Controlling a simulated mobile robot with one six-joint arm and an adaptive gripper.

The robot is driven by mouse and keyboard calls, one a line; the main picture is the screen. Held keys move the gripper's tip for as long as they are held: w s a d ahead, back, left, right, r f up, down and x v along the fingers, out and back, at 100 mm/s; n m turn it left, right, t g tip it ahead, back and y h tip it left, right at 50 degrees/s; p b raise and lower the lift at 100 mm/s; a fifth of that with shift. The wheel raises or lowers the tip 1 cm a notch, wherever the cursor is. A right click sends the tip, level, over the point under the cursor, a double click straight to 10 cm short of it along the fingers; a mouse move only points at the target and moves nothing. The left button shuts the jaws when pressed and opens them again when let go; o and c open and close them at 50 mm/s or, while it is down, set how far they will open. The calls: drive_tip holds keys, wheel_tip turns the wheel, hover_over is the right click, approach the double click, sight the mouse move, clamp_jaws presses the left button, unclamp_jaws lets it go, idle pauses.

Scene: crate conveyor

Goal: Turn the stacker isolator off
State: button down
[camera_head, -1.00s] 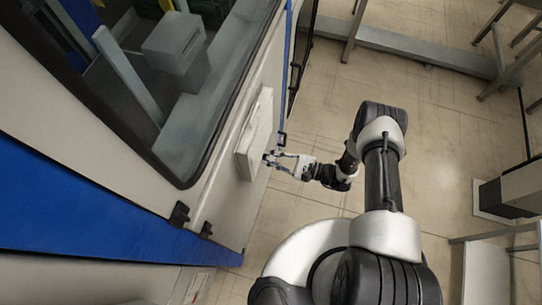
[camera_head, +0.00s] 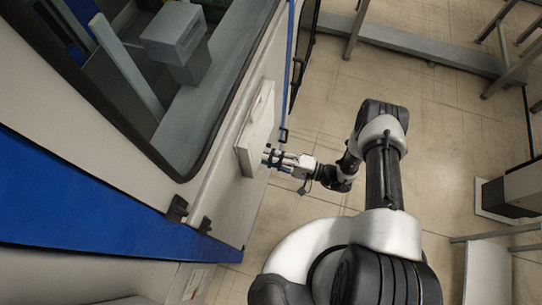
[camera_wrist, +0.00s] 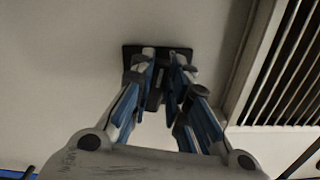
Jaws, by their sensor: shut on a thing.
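The stacker isolator shows in the wrist view as a dark square plate (camera_wrist: 132,54) with a dark handle (camera_wrist: 154,98) on a pale panel. My gripper (camera_wrist: 163,75) is shut on the handle, one finger on each side. The fingers hide much of the handle and plate, so I cannot tell its turn angle clearly. In the head view, my gripper (camera_head: 268,156) meets the front of a pale box (camera_head: 257,130) on the machine's side. The isolator itself is hidden there.
A slatted vent (camera_wrist: 285,75) is right of the isolator in the wrist view. The machine has a large window (camera_head: 190,95) and a blue band (camera_head: 80,215). Open tiled floor (camera_head: 440,130) lies to the right, with metal frame legs (camera_head: 505,65) beyond.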

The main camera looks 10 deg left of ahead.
drive_tip(key=shift+f+n, duration=0.2)
drive_tip(key=shift+n, duration=0.7)
drive_tip(key=c, duration=1.5)
unclamp_jaws()
drive_tip(key=shift+c, duration=0.2)
drive_tip(key=s+d, duration=0.1)
drive_tip(key=d, duration=1.1)
